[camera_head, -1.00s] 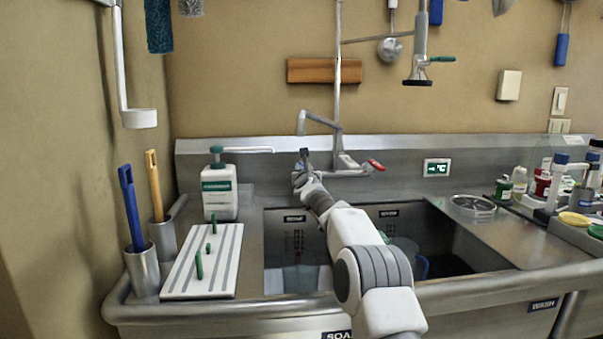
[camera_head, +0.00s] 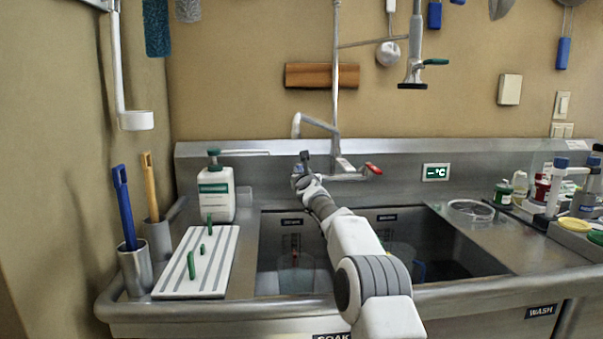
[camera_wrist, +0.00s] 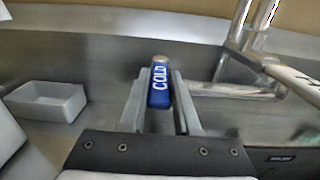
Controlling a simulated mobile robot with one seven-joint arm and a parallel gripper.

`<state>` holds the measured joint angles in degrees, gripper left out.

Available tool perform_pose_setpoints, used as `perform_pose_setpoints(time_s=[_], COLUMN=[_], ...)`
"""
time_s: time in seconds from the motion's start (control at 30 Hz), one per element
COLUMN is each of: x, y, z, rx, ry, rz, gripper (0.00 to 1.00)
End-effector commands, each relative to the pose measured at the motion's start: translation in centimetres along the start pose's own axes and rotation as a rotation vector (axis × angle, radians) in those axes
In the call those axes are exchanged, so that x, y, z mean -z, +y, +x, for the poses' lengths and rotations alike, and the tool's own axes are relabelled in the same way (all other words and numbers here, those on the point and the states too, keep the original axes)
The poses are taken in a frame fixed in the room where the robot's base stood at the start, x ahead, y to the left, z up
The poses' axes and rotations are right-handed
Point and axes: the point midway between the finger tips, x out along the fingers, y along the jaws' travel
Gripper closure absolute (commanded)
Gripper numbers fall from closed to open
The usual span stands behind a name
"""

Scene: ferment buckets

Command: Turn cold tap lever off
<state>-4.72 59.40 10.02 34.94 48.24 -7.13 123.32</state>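The blue cold tap lever (camera_wrist: 159,88), marked COLD in white letters, stands between the two fingers of my gripper (camera_wrist: 161,90) in the wrist view. The fingers lie close along both sides of it, and I take them as shut on it. In the head view my gripper (camera_head: 304,162) is at the left end of the wall faucet (camera_head: 338,160) and hides most of the cold lever. The red lever (camera_head: 373,169) at the faucet's right end is clear of my gripper. Whether water runs from the spout (camera_head: 296,128) cannot be made out.
The sink basin (camera_head: 450,245) lies under my arm. A white pump bottle (camera_head: 215,192) and a striped board (camera_head: 195,262) with green pegs stand on the left. A small grey tray (camera_wrist: 47,101) shows left of my gripper. Bottles (camera_head: 520,185) crowd the right counter.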

Motion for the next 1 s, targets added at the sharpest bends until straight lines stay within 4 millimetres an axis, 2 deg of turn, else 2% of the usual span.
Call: perform_pose_setpoints(time_s=[0.03,0.17,0.57,0.9,1.0], x=[0.1,0.1,0.1,0.5,0.1], y=[-0.2,-0.2,-0.1,-0.2,-0.5], z=[0.0,0.0,-0.2,-2.8,-3.6], rx=[0.001,0.001,0.002,0.002,0.006], ry=[0.002,0.002,0.0,-0.001,0.004], rz=[0.0,0.0,0.002,0.001,0.003], gripper=[0.64,0.41,0.4,0.4,0.4])
